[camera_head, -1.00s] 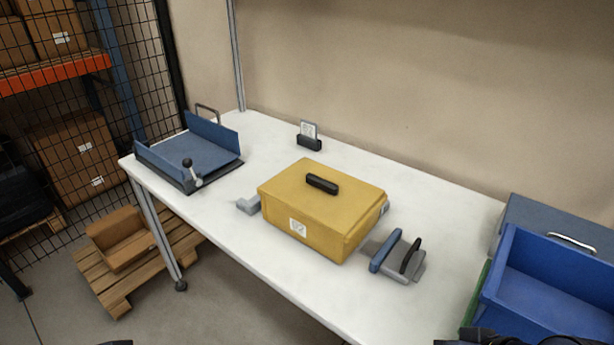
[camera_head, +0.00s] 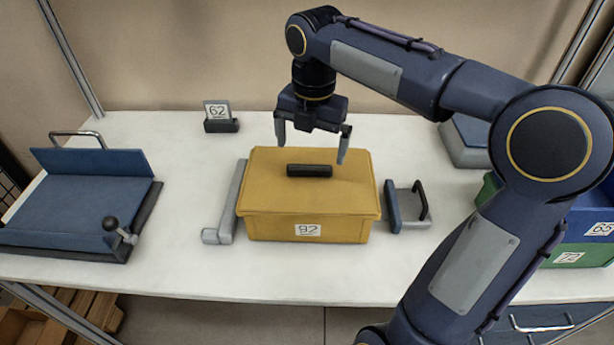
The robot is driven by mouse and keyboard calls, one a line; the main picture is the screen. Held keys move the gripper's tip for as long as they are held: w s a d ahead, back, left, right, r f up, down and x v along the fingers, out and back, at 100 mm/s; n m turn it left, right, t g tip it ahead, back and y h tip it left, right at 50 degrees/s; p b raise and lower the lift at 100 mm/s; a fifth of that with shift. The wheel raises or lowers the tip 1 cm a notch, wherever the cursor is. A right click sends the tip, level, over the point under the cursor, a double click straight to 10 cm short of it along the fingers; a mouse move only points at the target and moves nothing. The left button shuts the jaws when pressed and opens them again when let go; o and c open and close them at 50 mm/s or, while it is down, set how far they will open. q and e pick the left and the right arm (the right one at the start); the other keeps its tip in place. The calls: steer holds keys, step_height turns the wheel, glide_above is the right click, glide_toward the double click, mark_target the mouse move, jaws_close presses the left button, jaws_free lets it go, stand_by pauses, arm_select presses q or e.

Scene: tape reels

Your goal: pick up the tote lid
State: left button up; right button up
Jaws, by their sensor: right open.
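The tote lid (camera_head: 270,185) is yellow with a black bar handle (camera_head: 309,170) on top. It sits closed on the yellow tote (camera_head: 270,226), which bears a label reading 92 and stands on the white table. My right gripper (camera_head: 309,150) hangs above the lid, fingers pointing down and spread apart. Its fingertips are on either side above the handle, a little behind it in the picture, and nothing is between them. Whether the fingertips touch the lid is hard to tell, but they look clear of it. My left gripper is not in view.
A grey clamp piece (camera_head: 226,205) flanks the tote at left, a blue and grey one (camera_head: 408,206) at right. A blue tray fixture (camera_head: 80,205) stands at left, a card holder marked 62 (camera_head: 220,118) behind. Blue and green bins (camera_head: 590,228) stand at right. The white table (camera_head: 180,260) is bare in front.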

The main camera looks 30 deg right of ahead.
mark_target(310, 166)
steer(key=w+n, duration=0.1)
steer(key=w+d+n, duration=0.1)
steer(key=n, duration=0.1)
steer(key=shift+w+g, duration=0.3)
steer(key=shift+w+d+f+n, duration=0.15)
steer(key=shift+w+f+n, duration=0.1)
steer(key=shift+n, duration=0.25)
step_height(310, 166, down, 7)
steer(key=shift+d+f, duration=0.15)
steer(key=shift+f, duration=0.05)
steer(key=c, duration=1.1)
